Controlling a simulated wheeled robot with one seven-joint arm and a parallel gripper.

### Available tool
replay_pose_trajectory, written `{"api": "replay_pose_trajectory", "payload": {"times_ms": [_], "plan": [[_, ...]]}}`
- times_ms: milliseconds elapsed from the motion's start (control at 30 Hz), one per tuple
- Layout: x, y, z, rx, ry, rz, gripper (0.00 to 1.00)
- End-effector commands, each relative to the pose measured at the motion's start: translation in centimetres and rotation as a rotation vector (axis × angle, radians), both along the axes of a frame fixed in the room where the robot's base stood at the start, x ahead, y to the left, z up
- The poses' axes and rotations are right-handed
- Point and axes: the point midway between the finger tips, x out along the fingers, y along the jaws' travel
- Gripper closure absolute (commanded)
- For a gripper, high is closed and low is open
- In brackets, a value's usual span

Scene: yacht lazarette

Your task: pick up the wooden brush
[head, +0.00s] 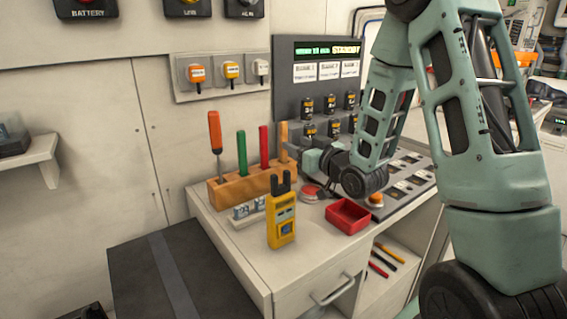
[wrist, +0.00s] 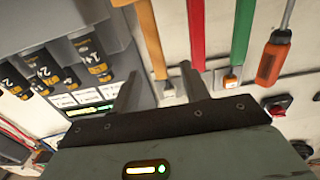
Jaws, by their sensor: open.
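A flat wooden-coloured handle (head: 284,142) stands at the right end of the wooden tool rack (head: 257,183); it looks like the wooden brush, though no bristles show. In the wrist view the wooden handle (wrist: 151,40) rises from the top edge, in line with the gap between my fingers. My gripper (head: 297,152) is beside the handle, on its right in the head view. In the wrist view my gripper (wrist: 160,82) is open, with nothing seen held between its fingers. Whether a finger touches the handle cannot be told.
A red handle (head: 264,147), a green handle (head: 241,154) and an orange screwdriver (head: 215,131) stand in the same rack. In front are a yellow meter (head: 281,222) and a red tray (head: 348,215). A switch panel (head: 318,72) is behind.

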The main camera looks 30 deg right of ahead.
Motion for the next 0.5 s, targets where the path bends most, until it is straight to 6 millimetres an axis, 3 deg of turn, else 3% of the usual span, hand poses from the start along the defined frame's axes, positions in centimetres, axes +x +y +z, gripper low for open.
{"api": "replay_pose_trajectory", "payload": {"times_ms": [133, 367, 500], "plan": [[1.8, 0.1, 0.1, 0.000, 0.001, 0.002, 0.55], [3.3, 0.0, 0.0, 0.001, 0.001, 0.001, 0.55], [5.4, -0.3, -0.3, 0.001, 0.001, 0.001, 0.55]]}}
